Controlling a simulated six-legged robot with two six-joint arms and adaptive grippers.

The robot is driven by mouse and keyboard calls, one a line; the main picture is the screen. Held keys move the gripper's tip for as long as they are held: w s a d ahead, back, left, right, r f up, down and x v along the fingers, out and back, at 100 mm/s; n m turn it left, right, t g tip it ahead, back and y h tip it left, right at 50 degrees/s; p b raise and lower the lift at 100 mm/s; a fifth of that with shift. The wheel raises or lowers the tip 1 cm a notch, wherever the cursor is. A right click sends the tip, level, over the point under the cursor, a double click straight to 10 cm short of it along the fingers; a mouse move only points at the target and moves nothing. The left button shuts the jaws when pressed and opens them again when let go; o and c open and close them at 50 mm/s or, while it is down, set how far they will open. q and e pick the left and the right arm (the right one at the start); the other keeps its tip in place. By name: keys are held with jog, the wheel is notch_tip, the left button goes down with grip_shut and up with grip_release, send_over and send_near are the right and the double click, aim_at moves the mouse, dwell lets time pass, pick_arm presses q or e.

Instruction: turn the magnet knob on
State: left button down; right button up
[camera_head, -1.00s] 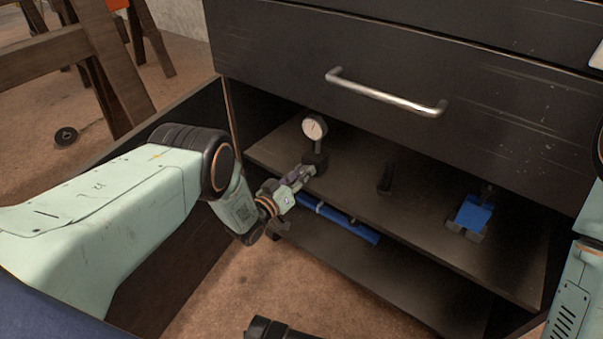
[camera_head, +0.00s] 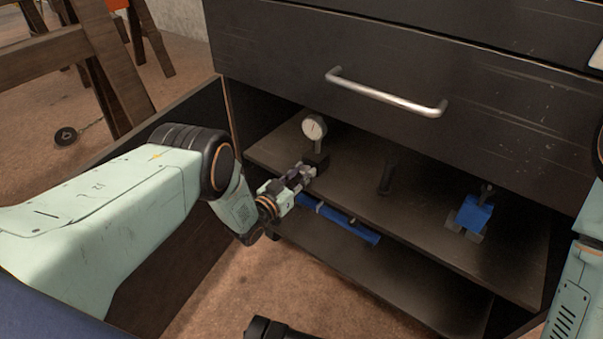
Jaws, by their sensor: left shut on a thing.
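The dial gauge (camera_head: 314,127) with a round white face stands on a dark magnet base (camera_head: 317,161) at the left of the upper shelf. My left gripper (camera_head: 306,172) is at the front of the base, its fingers closed at the base's near side. The knob itself is hidden by the fingers or too small to make out. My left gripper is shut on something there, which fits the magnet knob. My right gripper is not in view; only a part of my right arm shows at the right edge.
The upper shelf (camera_head: 420,225) also holds a small dark object (camera_head: 387,178) and a blue block on a grey base (camera_head: 473,213). A blue bar (camera_head: 340,220) lies below on the lower shelf (camera_head: 400,285). A drawer with a metal handle (camera_head: 385,92) overhangs the shelf.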

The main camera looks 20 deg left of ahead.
pick_arm(q)
jog(key=shift+m, duration=1.1)
jog(key=c, duration=1)
grip_release()
jog(key=shift+s, duration=0.1)
jog(key=v, duration=1.2)
jog(key=shift+r, duration=0.1)
